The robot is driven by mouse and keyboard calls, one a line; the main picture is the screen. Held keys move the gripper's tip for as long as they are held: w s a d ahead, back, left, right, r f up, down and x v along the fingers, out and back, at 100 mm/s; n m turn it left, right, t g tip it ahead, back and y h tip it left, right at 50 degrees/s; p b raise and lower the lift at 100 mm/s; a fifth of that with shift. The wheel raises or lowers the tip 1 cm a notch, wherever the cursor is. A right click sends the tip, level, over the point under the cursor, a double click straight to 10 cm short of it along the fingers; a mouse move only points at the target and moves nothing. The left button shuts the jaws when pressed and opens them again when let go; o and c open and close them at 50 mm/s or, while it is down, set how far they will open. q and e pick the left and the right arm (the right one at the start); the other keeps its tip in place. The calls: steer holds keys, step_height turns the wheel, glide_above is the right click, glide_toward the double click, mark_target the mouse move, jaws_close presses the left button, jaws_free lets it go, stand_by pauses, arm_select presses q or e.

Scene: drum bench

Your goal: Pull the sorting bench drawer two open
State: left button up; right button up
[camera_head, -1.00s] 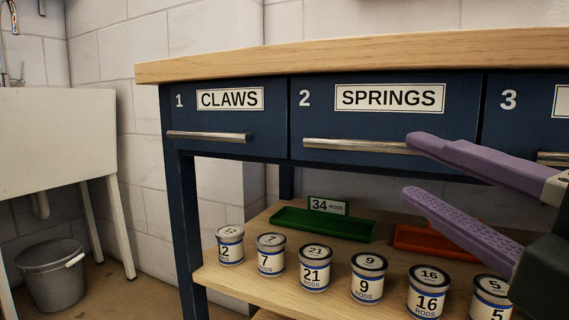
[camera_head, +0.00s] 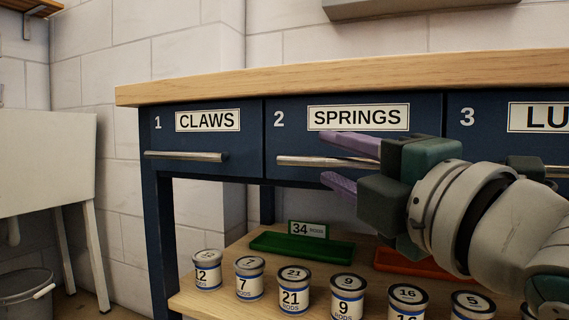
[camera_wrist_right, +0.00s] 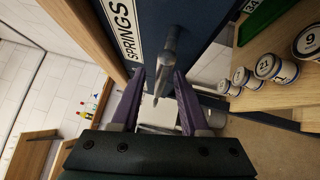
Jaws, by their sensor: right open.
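Drawer two (camera_head: 290,140) of the blue bench, marked SPRINGS, is shut and flush with its neighbours. Its metal bar handle (camera_head: 298,161) runs across its lower front. My right gripper (camera_head: 324,158) is open, one purple finger above the bar's level and one below it. In the right wrist view the handle (camera_wrist_right: 171,42) reaches into the gap between the two fingers (camera_wrist_right: 158,72). I cannot tell whether either finger touches it. The right part of the handle is hidden behind my gripper in the head view. My left gripper is not in view.
Drawer one (camera_head: 207,140), marked CLAWS, and drawer three (camera_head: 480,140) flank it. On the lower shelf stand several numbered tins (camera_head: 294,291), a green tray (camera_head: 300,246) and an orange tray (camera_head: 410,263). A sink (camera_head: 40,165) and bucket (camera_head: 22,290) stand at left.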

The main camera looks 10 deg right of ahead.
jaws_close()
stand_by(1.4)
